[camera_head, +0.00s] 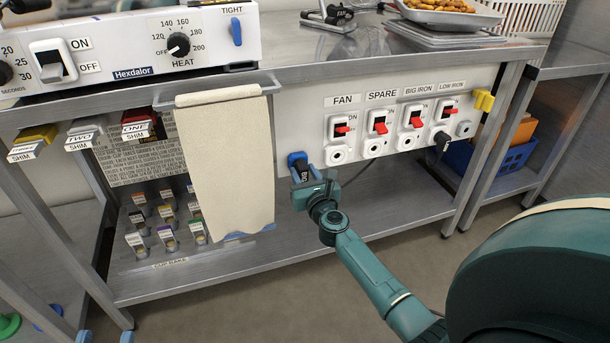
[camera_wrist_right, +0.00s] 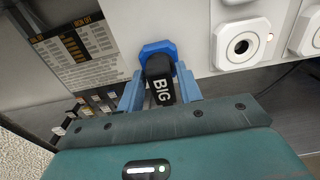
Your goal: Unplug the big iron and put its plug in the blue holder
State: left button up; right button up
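The black plug marked BIG (camera_wrist_right: 162,90) stands at the blue holder (camera_wrist_right: 158,50) on the panel, its front end inside or against the holder's opening; how deep it sits is hidden. My right gripper (camera_head: 304,174) is at the panel's left end, its blue fingers on both sides of the plug and seemingly touching it. The blue holder also shows in the head view (camera_head: 297,158). The BIG IRON socket (camera_head: 406,142) is empty, with its red switch (camera_head: 416,121) above it. The big iron itself cannot be made out. My left gripper is not in view.
The FAN (camera_head: 337,155) and SPARE (camera_head: 374,148) sockets are empty. A black plug (camera_head: 442,142) sits at LOW IRON. A beige towel (camera_head: 228,160) hangs just left of the holder. A dark cord runs below the sockets. The lower shelf (camera_head: 370,215) is clear beneath them.

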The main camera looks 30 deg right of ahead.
jog(key=shift+o, duration=1.3)
jog(key=p+v, duration=0.1)
jog(key=v, duration=1.2)
jog(key=shift+s+f, duration=0.1)
jog(key=shift+s, duration=0.1)
